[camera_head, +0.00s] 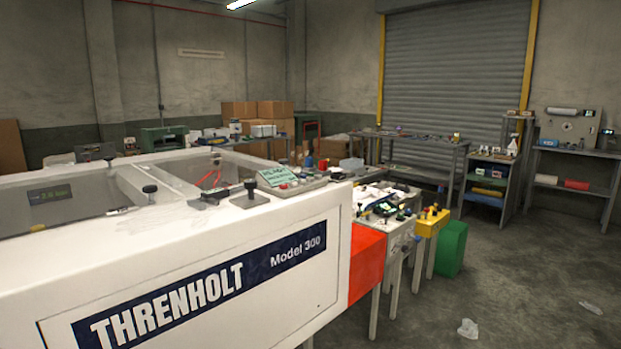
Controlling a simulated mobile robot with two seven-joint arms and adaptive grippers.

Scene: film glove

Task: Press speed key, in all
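A large white machine (330,232) marked THRENHOLT Model 300 fills the left and front of the view. On its top right stands a tilted control panel (312,184) with a pale green display (285,174) and a small red button (283,186). Other small keys on the panel are too small to read, so I cannot tell which is the speed key. A dark display (50,194) shows inside the machine's left opening. Neither of my grippers is in view.
Black knobs (250,188) stand up from the machine's top. A red-orange block (367,262), a yellow-topped stand (433,222) and a green bin (451,248) are to its right. Crumpled scraps (468,328) lie on the otherwise open floor at right. Benches and shelves line the back.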

